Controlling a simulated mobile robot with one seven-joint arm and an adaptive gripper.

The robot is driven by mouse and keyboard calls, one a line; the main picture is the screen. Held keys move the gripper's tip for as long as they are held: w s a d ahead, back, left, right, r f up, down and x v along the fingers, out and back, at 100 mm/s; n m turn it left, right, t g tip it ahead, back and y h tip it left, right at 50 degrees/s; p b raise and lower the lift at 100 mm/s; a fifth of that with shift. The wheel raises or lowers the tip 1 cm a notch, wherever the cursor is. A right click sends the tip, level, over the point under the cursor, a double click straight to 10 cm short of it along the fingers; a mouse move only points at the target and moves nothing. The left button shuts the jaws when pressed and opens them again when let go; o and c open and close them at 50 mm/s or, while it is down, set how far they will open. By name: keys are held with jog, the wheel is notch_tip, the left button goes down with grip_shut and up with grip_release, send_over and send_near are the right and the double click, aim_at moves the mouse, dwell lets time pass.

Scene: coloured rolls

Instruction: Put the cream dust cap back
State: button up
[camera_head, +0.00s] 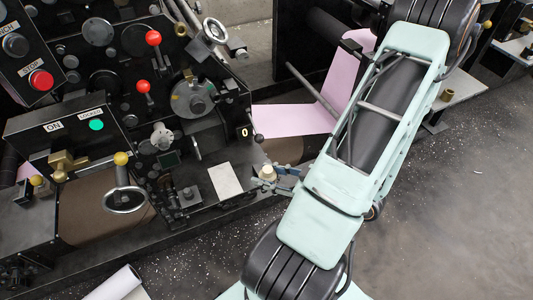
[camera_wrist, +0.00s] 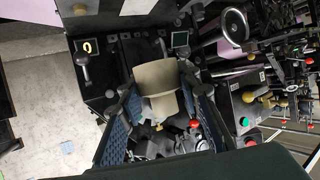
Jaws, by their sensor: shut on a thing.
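The cream dust cap (camera_wrist: 156,78) is between the two blue-padded fingers of my gripper (camera_wrist: 160,112) in the wrist view. It is a short, stepped round piece, wider at its far end. In the head view my gripper (camera_head: 278,180) is shut on the cap, whose pale top (camera_head: 268,171) shows at the fingertips. The gripper is beside the machine's lower right corner, right of a pale blank plate (camera_head: 225,181). I cannot tell which fitting the cap belongs to, nor how far the cap is from the machine.
The dark machine panel (camera_head: 190,140) with red-knobbed levers, a handwheel (camera_head: 125,199) and brass parts fills the left. A pink web (camera_head: 296,119) runs behind my arm. A white roll (camera_head: 115,284) lies at the bottom left. Speckled floor (camera_head: 425,220) is open at the right.

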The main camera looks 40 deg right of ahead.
aim_at(268, 167)
jog(key=shift+s+d+r, duration=0.1)
jog(key=shift+d+r, duration=0.15)
jog(key=shift+d, duration=0.15)
jog(key=w+f+b, duration=0.1)
jog(key=w+d+f+b, duration=0.1)
jog(key=b, duration=0.1)
jog(key=shift+d+h, duration=0.2)
jog(key=shift+h, duration=0.1)
jog(key=w+d+f+b, duration=0.2)
jog(key=w+b, duration=0.1)
jog(key=w+d+f+b, duration=0.1)
jog(key=w+f+b, duration=0.1)
jog(key=w+b, duration=0.1)
jog(key=w+d+f+b, duration=0.2)
jog(key=w+f+b, duration=0.1)
jog(key=b, duration=0.1)
jog(key=shift+d+f, duration=0.1)
jog(key=shift+d, duration=0.2)
jog(key=shift+w+d+f, duration=0.1)
jog(key=shift+w+f, duration=0.1)
jog(key=shift+f, duration=0.05)
jog(key=shift+w+d+f+b, duration=0.1)
jog(key=shift+f+b, duration=0.65)
jog(key=shift+f, duration=0.85)
jog(key=shift+f+b, duration=0.3)
jog(key=shift+f, duration=0.25)
